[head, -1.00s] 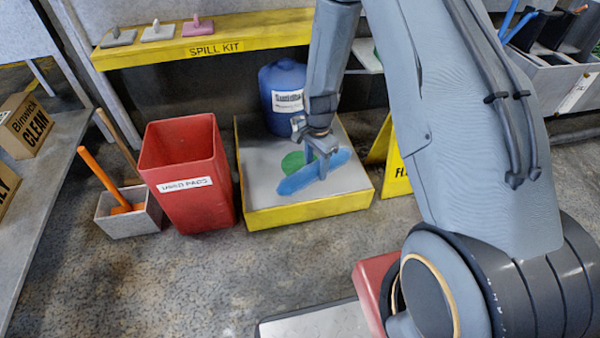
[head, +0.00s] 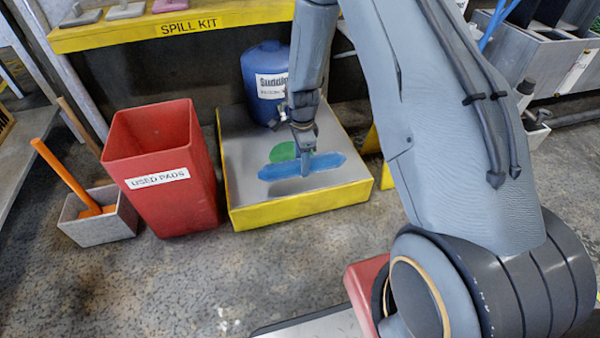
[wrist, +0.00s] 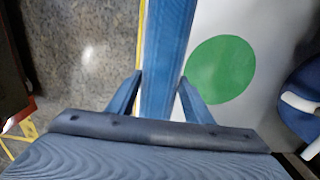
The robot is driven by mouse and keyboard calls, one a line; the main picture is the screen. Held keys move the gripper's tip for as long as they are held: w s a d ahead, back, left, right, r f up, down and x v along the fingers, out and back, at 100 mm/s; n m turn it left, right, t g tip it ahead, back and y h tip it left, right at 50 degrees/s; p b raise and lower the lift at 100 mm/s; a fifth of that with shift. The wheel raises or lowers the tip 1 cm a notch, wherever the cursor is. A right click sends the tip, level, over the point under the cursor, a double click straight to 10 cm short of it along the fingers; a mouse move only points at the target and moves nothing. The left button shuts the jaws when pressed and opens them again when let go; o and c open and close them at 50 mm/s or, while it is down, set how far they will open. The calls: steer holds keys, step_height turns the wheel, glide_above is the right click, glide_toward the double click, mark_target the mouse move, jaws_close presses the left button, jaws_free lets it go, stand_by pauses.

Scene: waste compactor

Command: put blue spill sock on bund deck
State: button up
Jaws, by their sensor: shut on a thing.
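The blue spill sock (head: 328,163) is a long blue roll over the grey top of the yellow-edged bund deck (head: 238,215). My gripper (head: 307,170) is shut on the sock near its middle; in the wrist view the fingers (wrist: 160,95) flank the sock (wrist: 166,50). I cannot tell whether the sock touches the deck. A green disc (head: 284,151) on the deck shows just behind the sock, and beside it in the wrist view (wrist: 220,70). The deck's pale top also shows there (wrist: 258,28).
A blue drum (head: 266,85) stands on the back of the deck. A red "used pads" bin (head: 165,165) and a grey box (head: 100,225) with an orange-handled tool stand to the left. A yellow "spill kit" shelf (head: 245,20) runs behind.

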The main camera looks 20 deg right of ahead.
steer(key=shift+f+b, duration=1.1)
steer(key=shift+f, duration=1.55)
steer(key=o, duration=1.2)
steer(key=shift+f, duration=0.1)
